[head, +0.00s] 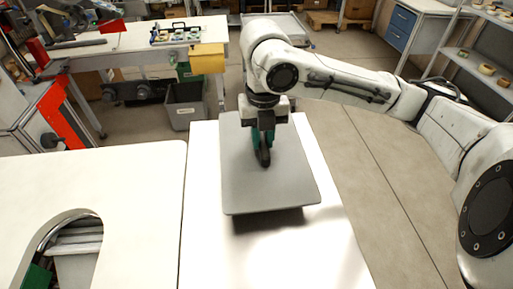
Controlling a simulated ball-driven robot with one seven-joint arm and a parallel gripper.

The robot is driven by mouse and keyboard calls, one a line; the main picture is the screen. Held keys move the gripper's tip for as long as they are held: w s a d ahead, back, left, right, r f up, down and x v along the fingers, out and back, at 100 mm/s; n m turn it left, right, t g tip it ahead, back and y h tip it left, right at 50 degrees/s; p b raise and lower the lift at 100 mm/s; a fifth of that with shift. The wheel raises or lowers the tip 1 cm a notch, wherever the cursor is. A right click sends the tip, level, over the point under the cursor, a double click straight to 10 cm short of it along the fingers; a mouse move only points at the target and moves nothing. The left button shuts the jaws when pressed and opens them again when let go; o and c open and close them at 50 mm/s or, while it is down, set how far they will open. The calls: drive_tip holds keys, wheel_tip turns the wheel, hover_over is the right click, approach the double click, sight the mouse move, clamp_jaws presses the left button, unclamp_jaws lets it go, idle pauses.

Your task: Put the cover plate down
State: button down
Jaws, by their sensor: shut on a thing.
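The cover plate (285,170) is a flat grey rectangular panel with a dark upright handle near its middle. My gripper (264,152) points down over the plate and is shut on that handle. The plate is over the white table (335,250). A dark shadow shows under its near edge, so that edge looks raised off the surface. I cannot tell how high the far edge is. The fingertips are partly hidden against the dark handle.
A white worktop (100,185) with a rounded cut-out stands at the left. A grey bin (187,108) and a workbench (135,45) stand behind. Shelves with rings (487,69) are at the far right. The white table is bare in front of the plate.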

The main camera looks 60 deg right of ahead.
drive_tip(key=shift+w+a+f, duration=0.15)
drive_tip(key=shift+w+f, duration=0.2)
drive_tip(key=shift+f, duration=0.05)
drive_tip(key=f, duration=0.3)
drive_tip(key=shift+w+a, duration=0.1)
drive_tip(key=shift+w, duration=0.2)
drive_tip(key=shift+f, duration=0.4)
drive_tip(key=shift+f, duration=0.1)
drive_tip(key=shift+f, duration=0.1)
drive_tip(key=c, duration=1)
unclamp_jaws()
wheel_tip(320, 180, up, 12)
drive_tip(key=shift+r, duration=0.25)
